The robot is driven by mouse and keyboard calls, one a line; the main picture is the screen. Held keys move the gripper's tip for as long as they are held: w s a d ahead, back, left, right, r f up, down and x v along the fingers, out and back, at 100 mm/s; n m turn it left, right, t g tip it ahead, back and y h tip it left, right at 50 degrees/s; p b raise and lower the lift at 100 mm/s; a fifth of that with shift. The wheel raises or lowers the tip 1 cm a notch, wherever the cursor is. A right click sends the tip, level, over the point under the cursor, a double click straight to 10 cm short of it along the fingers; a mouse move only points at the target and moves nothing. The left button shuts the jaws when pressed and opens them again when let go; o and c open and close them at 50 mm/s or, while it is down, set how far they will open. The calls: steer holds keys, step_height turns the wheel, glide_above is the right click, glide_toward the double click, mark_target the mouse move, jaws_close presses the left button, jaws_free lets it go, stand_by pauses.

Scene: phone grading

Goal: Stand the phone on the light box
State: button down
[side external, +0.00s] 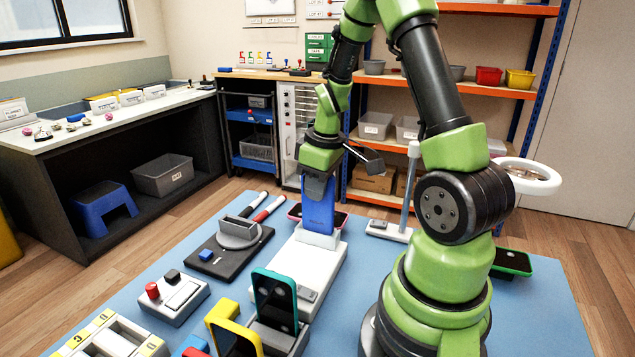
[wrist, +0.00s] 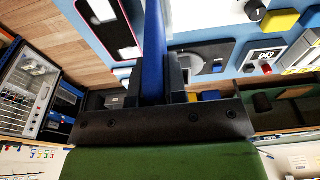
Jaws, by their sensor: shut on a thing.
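A blue phone (side external: 318,212) is upright in my gripper (side external: 318,182), with its lower end at the white raised holder (side external: 317,239) on the light box (side external: 318,268). I cannot tell whether the phone's bottom rests in the holder or hangs just above it. In the wrist view the phone (wrist: 153,45) shows edge-on as a blue strip between the dark fingers of my gripper (wrist: 154,85). The fingers are shut on it. Part of the white light box (wrist: 200,14) shows beyond it.
A teal phone (side external: 275,301) and a yellow one (side external: 234,340) stand in front. A pink-rimmed phone (side external: 335,217) lies behind the holder. A black plate with a grey disc (side external: 238,234) is left. A lamp stand (side external: 408,205) rises right. A green-rimmed phone (side external: 511,262) lies far right.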

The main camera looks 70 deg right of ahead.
steer(key=shift+f, duration=0.2)
stand_by(0.3)
steer(key=shift+f, duration=0.3)
steer(key=shift+f, duration=0.1)
stand_by(0.3)
steer(key=shift+f, duration=0.4)
steer(key=c, duration=0.8)
jaws_free()
steer(key=shift+r, duration=0.15)
steer(key=shift+r, duration=0.6)
